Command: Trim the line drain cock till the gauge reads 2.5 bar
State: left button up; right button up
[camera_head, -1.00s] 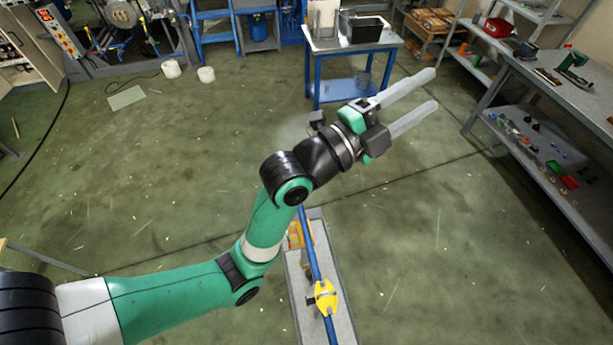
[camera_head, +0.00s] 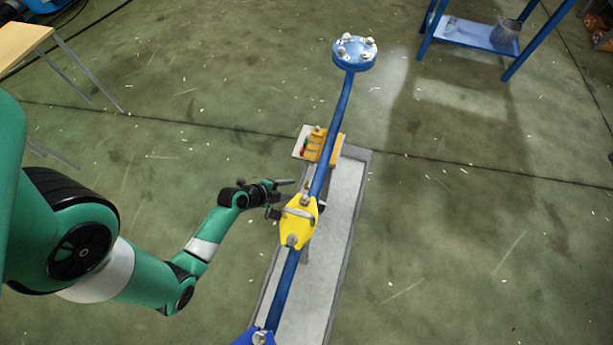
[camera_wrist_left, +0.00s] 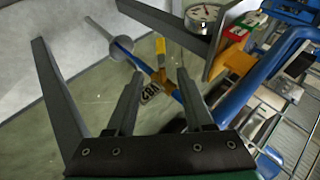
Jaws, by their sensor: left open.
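A blue line (camera_head: 333,135) runs up the middle of the head view through a yellow body (camera_head: 298,222). My left gripper (camera_head: 283,196) is beside the line, just left of the yellow body. In the left wrist view, a small cock with a yellow handle (camera_wrist_left: 160,47) sits on a thin blue pipe (camera_wrist_left: 126,45), with a "V"-marked tag (camera_wrist_left: 150,92) below it. My left gripper (camera_wrist_left: 160,74) is open, its fingertips either side of the cock in that view; I cannot tell contact. A round white-faced gauge (camera_wrist_left: 203,16) shows at the top; its reading is too small to tell.
A blue bolted flange (camera_head: 354,54) tops the line. A board with yellow, red and green parts (camera_head: 318,145) stands beside it. The line stands over a grey slab (camera_head: 335,235). A blue-framed table (camera_head: 475,35) is at the back right. The floor to the right is clear.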

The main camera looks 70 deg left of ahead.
aim_at(306, 184)
pick_arm(q)
jog(key=b+x, duration=0.2)
jog(key=x, duration=0.2)
jog(key=b+x, duration=0.2)
jog(key=x, duration=0.1)
jog(key=b+x, duration=0.2)
jog(key=x, duration=0.2)
jog(key=shift+a+f, duration=0.35)
jog(key=shift+w+a+f+b, duration=0.1)
jog(key=shift+w+f+b, duration=0.15)
jog(key=shift+b, duration=0.1)
jog(key=shift+r, duration=0.1)
pick_arm(e)
notch_tip(306, 184, down, 8)
jog(key=shift+r, duration=0.25)
pick_arm(q)
grip_shut()
